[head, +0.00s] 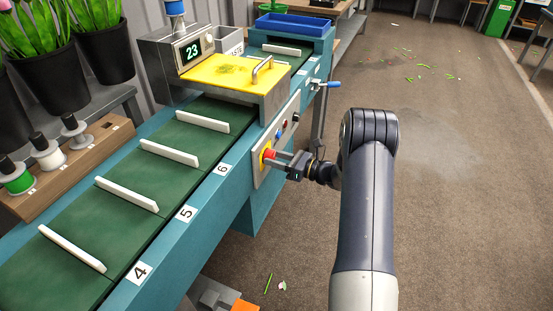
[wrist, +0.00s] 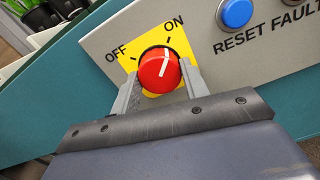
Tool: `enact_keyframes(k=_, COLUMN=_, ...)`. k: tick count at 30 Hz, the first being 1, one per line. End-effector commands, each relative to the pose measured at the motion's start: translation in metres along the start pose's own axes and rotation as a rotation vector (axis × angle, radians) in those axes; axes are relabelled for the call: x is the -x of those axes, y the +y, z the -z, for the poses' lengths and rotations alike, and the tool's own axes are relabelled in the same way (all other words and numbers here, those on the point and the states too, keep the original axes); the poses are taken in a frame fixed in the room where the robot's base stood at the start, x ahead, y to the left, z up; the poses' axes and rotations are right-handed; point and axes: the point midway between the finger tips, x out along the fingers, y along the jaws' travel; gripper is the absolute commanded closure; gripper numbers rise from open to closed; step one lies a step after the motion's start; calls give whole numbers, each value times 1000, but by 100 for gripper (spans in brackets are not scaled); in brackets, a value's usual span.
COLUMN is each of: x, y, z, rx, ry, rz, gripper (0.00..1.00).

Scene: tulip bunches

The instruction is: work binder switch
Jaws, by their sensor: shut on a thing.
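The binder switch is a red round knob (wrist: 159,70) on a yellow plate (wrist: 128,62) marked OFF at left and ON at upper right. Its white line points up and slightly right, close to the ON tick. My gripper (wrist: 161,84) is shut on the knob, one grey finger on each side. In the head view the red knob (head: 267,157) shows on the grey control panel on the conveyor's side, and my gripper (head: 277,162) reaches it from the right. The fingers hide part of the knob there.
A blue RESET FAULT button (wrist: 235,13) is right of the switch. The green conveyor (head: 115,222) has white dividers and numbered slots. A yellow cover with a handle (head: 228,72) sits beside a display reading 23 (head: 193,50). Floor at right is open.

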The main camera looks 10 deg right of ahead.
Motion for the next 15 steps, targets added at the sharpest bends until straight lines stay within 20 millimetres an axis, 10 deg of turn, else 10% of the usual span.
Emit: enact_keyframes(k=15, x=0, y=-1, z=3, rx=59, ry=0, rz=1, gripper=80)
